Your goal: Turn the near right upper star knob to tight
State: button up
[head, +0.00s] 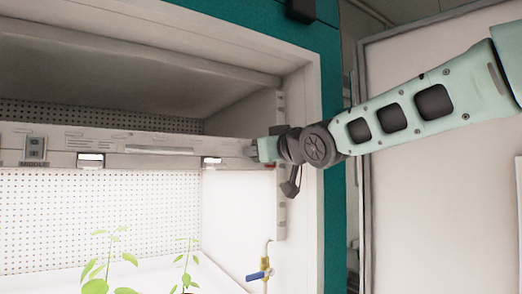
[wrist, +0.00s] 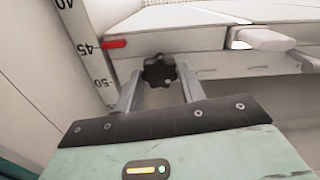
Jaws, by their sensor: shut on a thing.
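The black star knob (wrist: 159,72) sits on the front edge of the middle shelf, near its right end, as the wrist view shows. My gripper (wrist: 160,88) has one finger on each side of the knob and is shut on it. In the head view my gripper (head: 254,150) is at the right end of the shelf beam, and the knob is hidden there. A red pointer (wrist: 115,44) beside the knob lies against a scale (wrist: 90,48) near the 45 mark. I cannot tell how tight the knob is.
The shelf beam (head: 130,146) spans the chamber, with a label plate reading MIDDLE at left. White clips (head: 212,163) are on its lower edge. Green plants (head: 110,270) stand below. A blue-handled valve (head: 258,275) is on the right wall. The upper chamber space is empty.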

jog(key=shift+f+m+b, duration=0.1)
jog(key=shift+m+b, duration=1.45)
jog(key=shift+m, duration=3.05)
jog(key=o, duration=1)
jog(key=shift+c, duration=0.2)
jog(key=shift+d, duration=0.1)
